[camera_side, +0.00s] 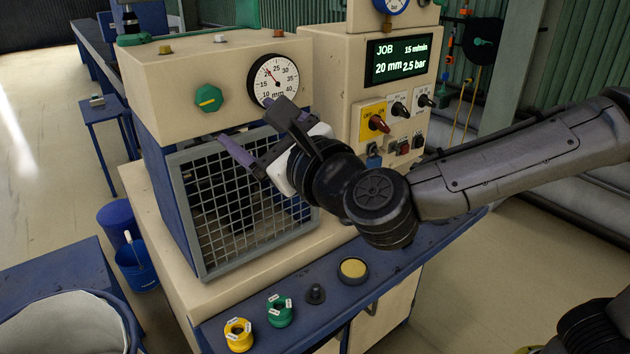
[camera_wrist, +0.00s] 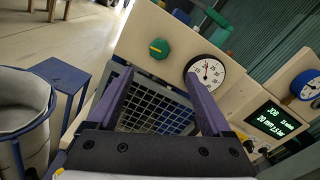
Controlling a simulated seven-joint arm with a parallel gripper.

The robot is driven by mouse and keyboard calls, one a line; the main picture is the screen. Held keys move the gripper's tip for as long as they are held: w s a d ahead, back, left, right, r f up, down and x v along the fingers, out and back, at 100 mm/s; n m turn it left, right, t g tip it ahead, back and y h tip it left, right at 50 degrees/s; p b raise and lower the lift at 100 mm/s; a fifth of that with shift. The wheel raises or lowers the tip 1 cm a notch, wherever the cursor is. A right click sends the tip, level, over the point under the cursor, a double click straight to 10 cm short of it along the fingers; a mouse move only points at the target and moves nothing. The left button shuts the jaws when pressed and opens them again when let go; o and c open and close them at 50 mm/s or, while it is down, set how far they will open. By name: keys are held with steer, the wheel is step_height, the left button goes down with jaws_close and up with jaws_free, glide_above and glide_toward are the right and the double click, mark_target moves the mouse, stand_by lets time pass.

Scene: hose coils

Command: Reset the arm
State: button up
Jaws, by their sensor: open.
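My gripper (camera_side: 250,133) is open and empty in front of the beige machine, close to its upper front face. In the wrist view my gripper (camera_wrist: 158,82) shows two purple fingers spread wide apart. The round mm dial (camera_side: 274,80) sits on the machine's upper front, just behind one finger; in the wrist view the dial (camera_wrist: 206,68) shows near the right finger. The green knob (camera_side: 208,97) is left of the dial and appears untouched; it also shows in the wrist view (camera_wrist: 159,48). The mesh guard (camera_side: 235,225) is below and partly hidden by my gripper.
A display (camera_side: 398,60) and a red-handled switch (camera_side: 377,123) are on the right. A white-lined bin (camera_side: 65,325) stands lower left.

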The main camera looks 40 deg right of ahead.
steer(key=s+d+r+n+t, duration=0.1)
steer(key=s+d+r+n, duration=0.15)
steer(key=d+r, duration=0.6)
steer(key=s+d+r+n, duration=0.1)
steer(key=d+r+n, duration=0.25)
steer(key=d, duration=0.95)
steer(key=s+d+f+n+g, duration=0.2)
steer(key=s+f+n+g, duration=0.4)
steer(key=s+f+n, duration=0.5)
steer(key=s+d+f+n+g, duration=0.2)
steer(key=s+f+n+g, duration=0.5)
steer(key=s+f+n, duration=0.5)
step_height(320, 180, down, 5)
steer(key=shift+s+d+f+n, duration=0.1)
steer(key=shift+s+d+n, duration=0.2)
steer(key=shift+n, duration=0.7)
